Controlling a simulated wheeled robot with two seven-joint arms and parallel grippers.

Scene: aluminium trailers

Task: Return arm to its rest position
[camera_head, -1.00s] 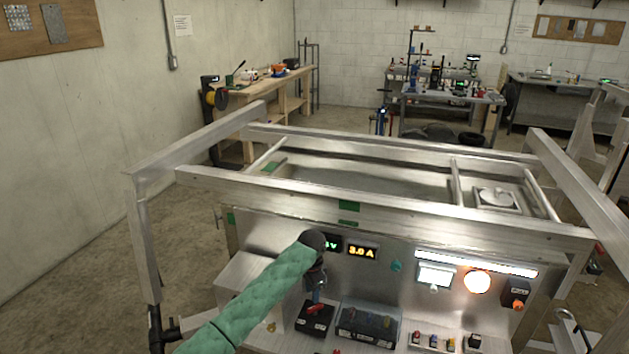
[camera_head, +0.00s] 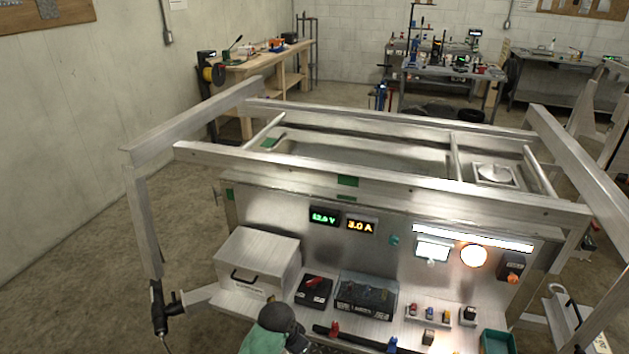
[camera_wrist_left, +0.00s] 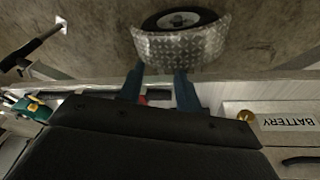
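My left arm, in a green quilted sleeve with a dark rounded wrist joint, comes in at the bottom of the head view, in front of the trailer's panel. Its gripper is mostly hidden or out of frame there. In the left wrist view, my left gripper (camera_wrist_left: 160,88) shows two bluish fingers set apart. No held object is visible between them. My right arm and gripper are not in view.
The aluminium trailer frame (camera_head: 400,185) spans the view. Its front shelf holds a lidded metal box (camera_head: 257,262), a black switch box (camera_head: 314,291) and a clear-covered box (camera_head: 366,296). A wheel (camera_wrist_left: 180,20) with a diamond-plate fender (camera_wrist_left: 182,45) shows in the left wrist view.

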